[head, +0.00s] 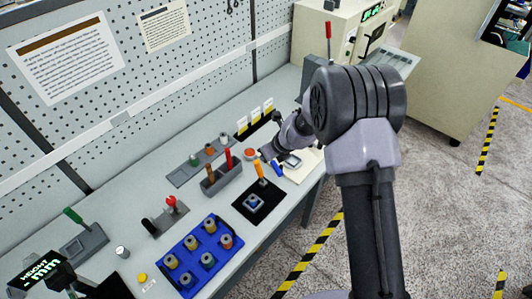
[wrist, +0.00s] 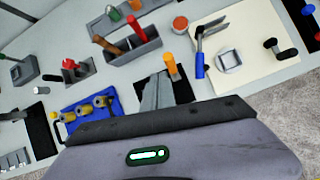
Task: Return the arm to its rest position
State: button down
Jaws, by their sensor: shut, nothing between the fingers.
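My arm rises from the lower right of the head view and bends over the bench. My gripper (head: 267,153) is above the bench, near the red button, and partly hard to make out at this size. In the wrist view my gripper's grey fingers (wrist: 156,88) are together with nothing held between them. They appear over the black mat (wrist: 182,90) beside the orange handle (wrist: 170,66). In the head view that orange handle (head: 259,170) stands by a blue-and-grey fixture (head: 254,203) on the mat.
A blue tray (head: 187,279) with several spindles is at the bench's front left. A grey tool holder (head: 222,178), red button (head: 250,154) and blue-handled tool (head: 277,168) are nearby. A pegboard (head: 180,85) stands behind. A beige machine (head: 341,25) is at the far end; floor is open at right.

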jog(key=shift+w+f, duration=0.15)
jog(key=shift+w, duration=0.1)
jog(key=shift+s, duration=0.1)
jog(key=s+d+r+n+t+b, duration=0.1)
jog(key=s+d+r+n+b, duration=0.25)
jog(key=s+n+b, duration=0.45)
jog(key=s+d+r+n+b, duration=0.2)
jog(key=s+r+n+b, duration=0.35)
jog(key=b, duration=0.45)
jog(key=s+d+f+n+h+b, duration=0.1)
jog(key=s+d+f+n+b, duration=0.1)
jog(key=s, duration=0.4)
jog(key=s+d+f+n+b, duration=0.3)
jog(key=s+n+b, duration=0.1)
jog(key=s, duration=0.3)
jog(key=s+d+f+n+h+b, duration=0.1)
jog(key=s+d+f+n+b, duration=0.2)
jog(key=s, duration=0.3)
jog(key=shift+s+d+n+t+h+b, duration=0.3)
jog(key=shift+s+n+b, duration=0.1)
jog(key=shift+n+b, duration=0.05)
